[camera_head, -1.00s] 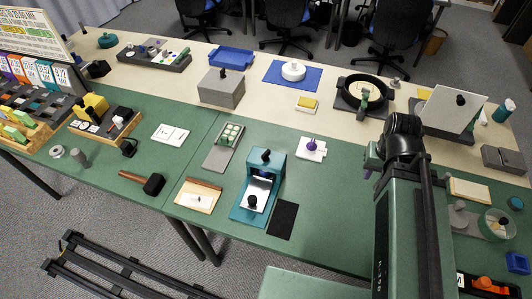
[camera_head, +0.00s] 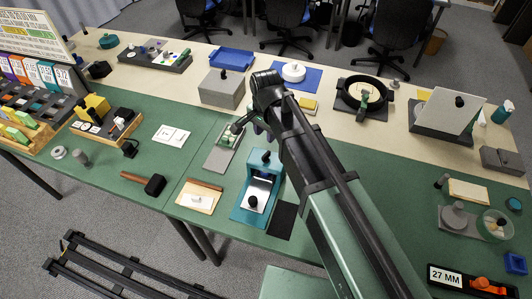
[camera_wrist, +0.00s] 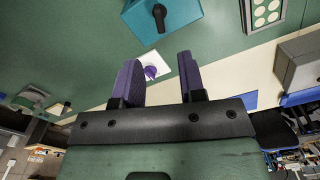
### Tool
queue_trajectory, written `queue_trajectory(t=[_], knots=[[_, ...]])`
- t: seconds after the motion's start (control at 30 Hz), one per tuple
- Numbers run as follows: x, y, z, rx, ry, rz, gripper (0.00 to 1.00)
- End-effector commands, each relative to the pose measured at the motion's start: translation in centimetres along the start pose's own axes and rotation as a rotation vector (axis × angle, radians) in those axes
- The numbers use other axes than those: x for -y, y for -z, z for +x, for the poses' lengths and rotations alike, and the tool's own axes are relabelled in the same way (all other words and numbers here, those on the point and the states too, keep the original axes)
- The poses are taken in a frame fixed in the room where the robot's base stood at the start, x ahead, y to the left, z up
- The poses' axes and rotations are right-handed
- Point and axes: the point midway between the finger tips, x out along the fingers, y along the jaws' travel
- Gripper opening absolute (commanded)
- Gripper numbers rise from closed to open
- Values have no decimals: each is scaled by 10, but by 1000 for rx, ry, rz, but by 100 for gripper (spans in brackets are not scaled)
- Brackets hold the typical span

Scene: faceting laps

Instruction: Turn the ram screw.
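The ram screw is probably the black handle (camera_head: 266,156) on top of the teal press (camera_head: 249,206). The press stands near the front edge of the green table. In the wrist view the press (camera_wrist: 140,22) is at the top edge, with its black handle (camera_wrist: 159,16) pointing toward the camera. My gripper (camera_wrist: 162,75) has purple fingers set well apart, with nothing held between them. In the head view my gripper (camera_head: 257,127) is mostly hidden by my arm, behind and above the press. The handle lies beyond the fingertips, apart from them.
A grey tray with round wells (camera_head: 219,159) is left of the press. A wooden-edged board (camera_head: 197,197) and a black mat (camera_head: 282,220) flank it. A purple knob (camera_wrist: 150,72) on a white plate shows below the fingers. A grey block (camera_head: 222,89) stands behind.

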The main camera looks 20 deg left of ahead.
Motion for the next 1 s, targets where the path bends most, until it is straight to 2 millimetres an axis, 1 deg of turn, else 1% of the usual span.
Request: queue_trajectory(t=[0.17, 0.4, 0.5, 0.6, 0.87, 1.0], knots=[[0, 0, 29, 0, 0, -1, 37], [0, 0, 86, 0, 0, -2, 37], [0, 0, 103, 0, 0, -2, 37], [0, 0, 109, 0, 0, -2, 37], [0, 0, 106, 0, 0, -3, 37], [0, 0, 106, 0, 0, -3, 16]])
